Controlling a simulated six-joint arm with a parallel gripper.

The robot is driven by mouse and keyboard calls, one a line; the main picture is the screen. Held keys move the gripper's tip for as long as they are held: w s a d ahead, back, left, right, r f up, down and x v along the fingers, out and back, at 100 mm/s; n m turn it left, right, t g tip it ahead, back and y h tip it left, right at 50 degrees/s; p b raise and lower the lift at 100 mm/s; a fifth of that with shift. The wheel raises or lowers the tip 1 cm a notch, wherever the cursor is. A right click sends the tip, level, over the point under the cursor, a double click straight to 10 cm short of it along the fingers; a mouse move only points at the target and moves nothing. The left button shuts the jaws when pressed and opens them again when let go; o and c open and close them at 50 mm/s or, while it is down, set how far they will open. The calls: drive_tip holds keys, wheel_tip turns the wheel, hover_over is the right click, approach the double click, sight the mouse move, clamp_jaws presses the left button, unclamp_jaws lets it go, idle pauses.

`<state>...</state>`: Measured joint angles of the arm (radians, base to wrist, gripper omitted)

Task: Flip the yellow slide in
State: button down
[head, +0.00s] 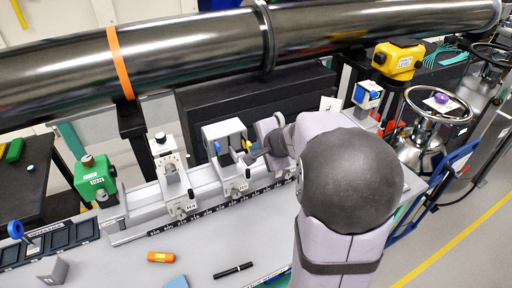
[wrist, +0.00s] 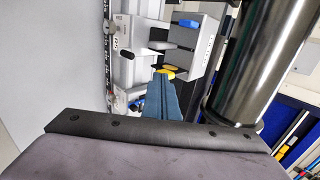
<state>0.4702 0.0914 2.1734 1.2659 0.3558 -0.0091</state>
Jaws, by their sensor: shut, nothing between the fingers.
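The yellow slide (wrist: 166,72) shows as a small rounded yellow piece beside the grey-white housing (wrist: 196,50) in the wrist view. In the head view a small bit of yellow (head: 247,145) shows at the right side of the same housing (head: 222,131) on the rail. A blue slide (wrist: 188,23) sits at the housing's other end and looks swung outward. My gripper (wrist: 168,80) is shut and empty, its blue-grey fingertips right at the yellow slide. I cannot tell whether they touch it. In the head view my gripper (head: 249,158) reaches in from the right, partly hidden by my arm.
A white carriage (head: 170,170) stands left of the housing on the scaled rail (head: 215,208). A large dark pipe (head: 190,45) runs behind and above. An orange block (head: 161,257), a black pen (head: 233,270) and a blue block (head: 177,282) lie on the front bench.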

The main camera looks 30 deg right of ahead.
drive_tip(key=shift+w+p, duration=0.4)
drive_tip(key=shift+w, duration=2)
drive_tip(key=shift+s, duration=0.2)
drive_tip(key=shift+s+f+b, duration=0.1)
drive_tip(key=shift+s+b, duration=0.5)
approach(249, 143)
drive_tip(key=s, duration=0.1)
drive_tip(key=s+r, duration=0.1)
drive_tip(key=s, duration=0.2)
drive_tip(key=shift+s+r, duration=0.1)
drive_tip(key=shift+r, duration=0.3)
